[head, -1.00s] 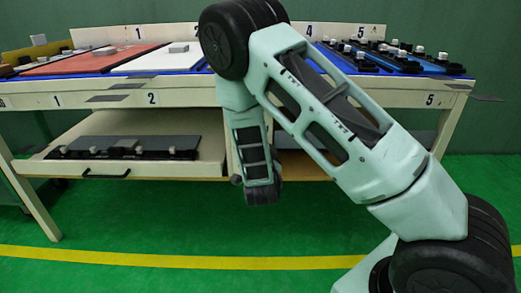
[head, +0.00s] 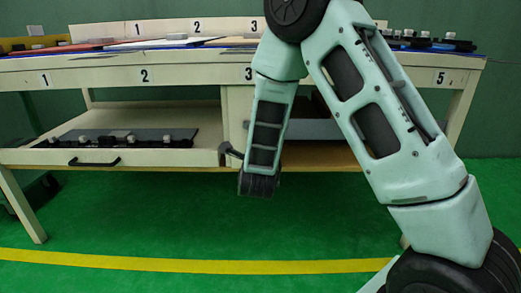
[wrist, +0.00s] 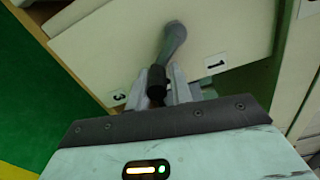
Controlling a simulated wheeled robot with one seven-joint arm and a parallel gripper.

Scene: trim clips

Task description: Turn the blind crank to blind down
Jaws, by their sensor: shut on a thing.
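In the wrist view, a grey crank arm (wrist: 175,42) runs down from its upper end on a pale panel to a dark grip (wrist: 157,78). My gripper (wrist: 160,90) is shut on this dark grip, one grey finger on each side. The panel (wrist: 105,45) carries a label 3 at lower left and a label 1 at right. In the head view, my arm hangs in front of the bench and hides my gripper. A small dark handle-like part (head: 231,152) shows just left of my forearm; I cannot tell whether it is the crank. No blind can be made out.
The cream bench (head: 190,72) bears flat panels and dark parts on top. An open drawer (head: 130,158) with a black handle holds a grey board (head: 125,137) at lower left. Green floor (head: 160,225) with a yellow line (head: 170,266) lies clear in front.

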